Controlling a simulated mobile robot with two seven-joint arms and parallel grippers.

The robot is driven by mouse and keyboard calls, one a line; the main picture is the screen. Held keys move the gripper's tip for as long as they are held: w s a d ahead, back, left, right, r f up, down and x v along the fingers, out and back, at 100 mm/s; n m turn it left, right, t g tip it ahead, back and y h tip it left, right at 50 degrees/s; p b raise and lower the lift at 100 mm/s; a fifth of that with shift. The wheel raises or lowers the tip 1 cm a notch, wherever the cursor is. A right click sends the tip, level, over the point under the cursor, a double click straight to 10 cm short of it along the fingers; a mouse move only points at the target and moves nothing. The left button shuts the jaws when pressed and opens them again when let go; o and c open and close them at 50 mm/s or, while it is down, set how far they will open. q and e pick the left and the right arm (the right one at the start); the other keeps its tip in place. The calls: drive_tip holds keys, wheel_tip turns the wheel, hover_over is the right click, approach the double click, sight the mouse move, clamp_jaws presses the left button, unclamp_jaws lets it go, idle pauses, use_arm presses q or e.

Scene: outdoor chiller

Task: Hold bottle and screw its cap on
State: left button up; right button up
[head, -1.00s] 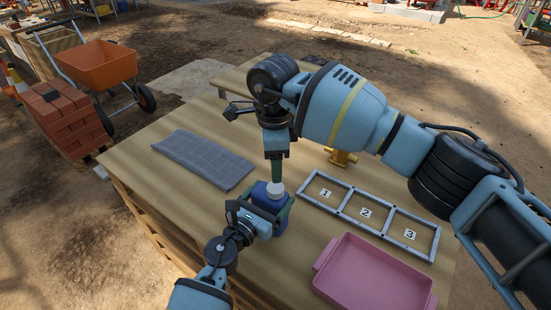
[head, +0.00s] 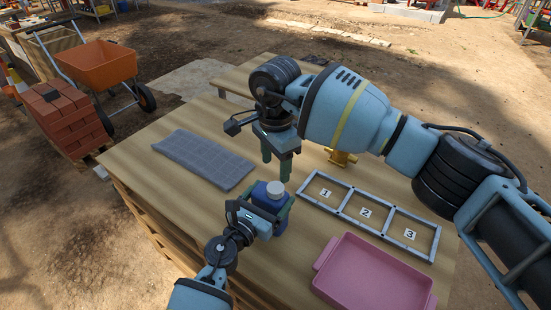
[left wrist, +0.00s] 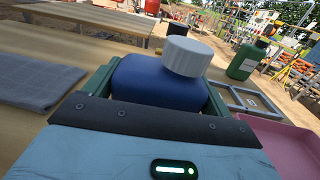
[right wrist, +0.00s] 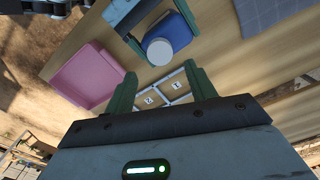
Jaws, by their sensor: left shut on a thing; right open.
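The blue bottle (head: 270,196) stands upright over the table, with a white cap (head: 275,187) on its top. My left gripper (head: 268,213) is shut on the bottle's sides, as the left wrist view also shows on the blue body (left wrist: 150,82). There the ribbed cap (left wrist: 187,54) sits over the neck; whether it is tight cannot be told. My right gripper (head: 277,162) is open and empty above the cap, fingers pointing down and apart from it. In the right wrist view the cap (right wrist: 159,51) lies beyond the open fingers (right wrist: 162,88).
A numbered three-cell frame (head: 389,232) and a pink tray (head: 352,294) lie to the right. A grey mat (head: 188,151) lies left. A brass-coloured fitting (head: 343,158) stands behind the frame.

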sight(276, 187)
wheel_tip(276, 187, down, 7)
drive_tip(key=shift+f, duration=0.2)
idle(0.4)
drive_tip(key=c, duration=1)
drive_tip(key=m, duration=0.3)
drive_tip(key=shift+m, duration=0.4)
drive_tip(key=m, duration=0.4)
drive_tip(key=shift+m, duration=0.3)
drive_tip(key=m, duration=0.4)
drive_tip(key=shift+m, duration=0.4)
drive_tip(key=m, duration=0.4)
drive_tip(key=shift+m, duration=0.4)
drive_tip(key=o, duration=1.2)
